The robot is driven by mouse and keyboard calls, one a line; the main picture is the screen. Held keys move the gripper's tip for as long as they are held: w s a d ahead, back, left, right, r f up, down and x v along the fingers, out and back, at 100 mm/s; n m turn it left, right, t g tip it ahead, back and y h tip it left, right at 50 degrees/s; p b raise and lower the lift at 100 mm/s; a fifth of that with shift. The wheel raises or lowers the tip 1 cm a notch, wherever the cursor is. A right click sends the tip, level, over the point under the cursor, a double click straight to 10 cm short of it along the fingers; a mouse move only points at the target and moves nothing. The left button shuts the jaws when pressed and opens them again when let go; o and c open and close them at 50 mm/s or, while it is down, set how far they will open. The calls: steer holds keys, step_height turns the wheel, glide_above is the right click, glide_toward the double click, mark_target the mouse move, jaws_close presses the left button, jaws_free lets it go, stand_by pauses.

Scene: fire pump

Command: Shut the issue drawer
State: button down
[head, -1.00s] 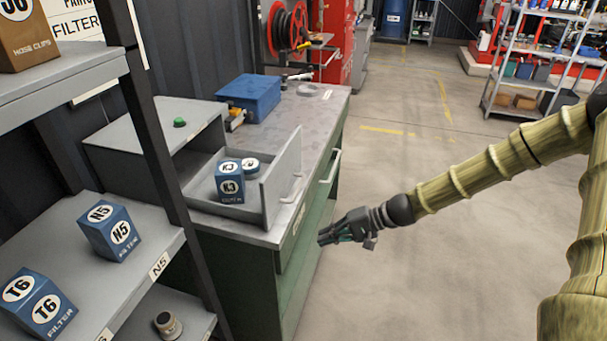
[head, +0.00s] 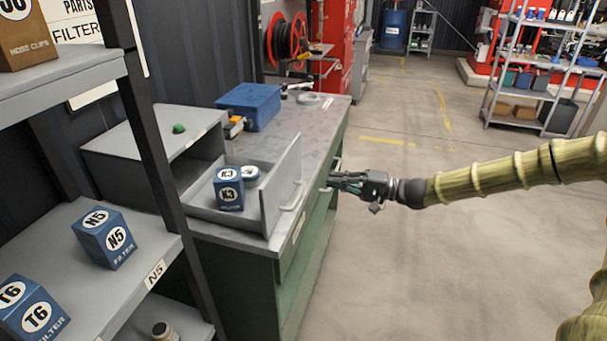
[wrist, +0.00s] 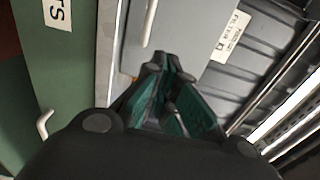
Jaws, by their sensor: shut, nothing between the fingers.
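The issue drawer (head: 281,189) is a grey box drawer pulled out of a grey cabinet (head: 155,136) on the bench top. A blue K3 box (head: 228,188) and a round blue-and-white item (head: 250,172) sit inside it. A light bar handle (head: 294,196) is on its front panel. In the wrist view the grey front panel (wrist: 190,22) and its handle (wrist: 150,22) show beyond my fingers. My gripper (head: 333,180) is shut and empty, out in front of the panel, with a gap in the head view. It also shows in the wrist view (wrist: 162,60).
The green bench (head: 240,290) has its own handle (head: 330,184) on the front. A blue case (head: 249,105) lies farther back on top. A shelf (head: 100,270) with filter boxes stands at the near left. The floor (head: 420,270) right of the bench is clear.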

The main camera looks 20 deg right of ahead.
mark_target(294, 173)
steer(key=shift+p+x, duration=1.05)
steer(key=shift+x, duration=3.75)
